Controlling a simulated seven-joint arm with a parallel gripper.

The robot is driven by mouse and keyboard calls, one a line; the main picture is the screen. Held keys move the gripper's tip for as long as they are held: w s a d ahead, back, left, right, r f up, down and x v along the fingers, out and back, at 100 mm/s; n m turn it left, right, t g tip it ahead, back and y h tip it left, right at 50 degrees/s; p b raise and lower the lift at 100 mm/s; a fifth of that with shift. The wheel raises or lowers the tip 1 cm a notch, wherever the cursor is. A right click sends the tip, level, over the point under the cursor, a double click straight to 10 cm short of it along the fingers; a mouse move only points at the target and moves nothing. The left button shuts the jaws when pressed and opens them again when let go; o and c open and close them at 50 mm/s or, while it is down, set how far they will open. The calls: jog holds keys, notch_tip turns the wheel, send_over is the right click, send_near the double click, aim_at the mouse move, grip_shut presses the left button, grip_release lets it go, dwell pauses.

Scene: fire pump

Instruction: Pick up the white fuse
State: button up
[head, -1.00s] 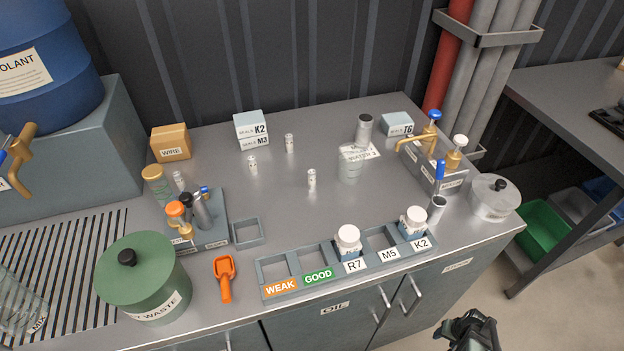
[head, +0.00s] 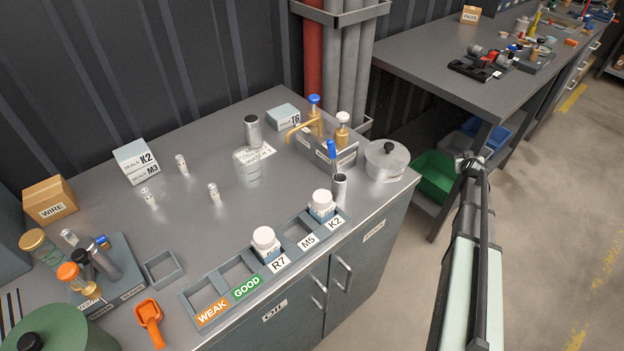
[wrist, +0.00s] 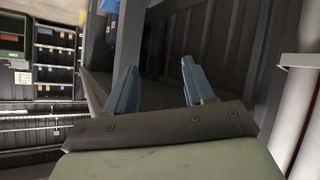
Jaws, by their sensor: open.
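Three small white cylinders that look like fuses stand upright on the grey counter (head: 215,150): a left one (head: 149,198), a back one (head: 182,164) and a right one (head: 214,192). A similar pale cylinder (head: 69,237) is by the tester block at the left. I cannot tell which one is the white fuse. My gripper (wrist: 160,88) is open and empty in the wrist view, its two blue fingers apart. No fuse shows there. In the head view my arm is right of the counter, over the floor, well away from the cylinders.
A tray (head: 187,295) labelled WEAK, GOOD, R7, M5 and K2 lies along the front edge, with white-capped jars at R7 (head: 265,241) and K2 (head: 321,203). An orange scoop (head: 149,320), a clear beaker (head: 247,167) and a lidded pot (head: 386,160) stand around. The counter's middle is fairly clear.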

jog(key=a+r+n+g+y, duration=0.2)
jog(key=a+r+g+y, duration=0.1)
jog(key=a+r, duration=2.6)
jog(key=s+a+r+n+g, duration=0.1)
jog(key=s+a+r, duration=0.1)
jog(key=s+a, duration=0.3)
jog(key=s+a+r+g, duration=0.1)
jog(key=s+a, duration=0.4)
jog(key=a, duration=0.8)
jog(key=s+a+r+n+g, duration=0.1)
jog(key=s+a+r, duration=0.3)
jog(key=a, duration=0.5)
jog(key=shift+s+n+y, duration=0.3)
jog(key=shift+s+y, duration=0.1)
jog(key=shift+s, duration=0.5)
jog(key=n+g+y, duration=0.2)
jog(key=n+g, duration=0.2)
jog(key=n, duration=0.2)
send_near(212, 187)
jog(key=x, duration=0.7)
jog(key=shift+a+r, duration=0.1)
jog(key=shift+a, duration=0.25)
jog(key=shift+d+x, duration=0.15)
jog(key=shift+x, duration=1.15)
jog(key=shift+d+x, duration=0.2)
jog(key=shift+x, duration=1.05)
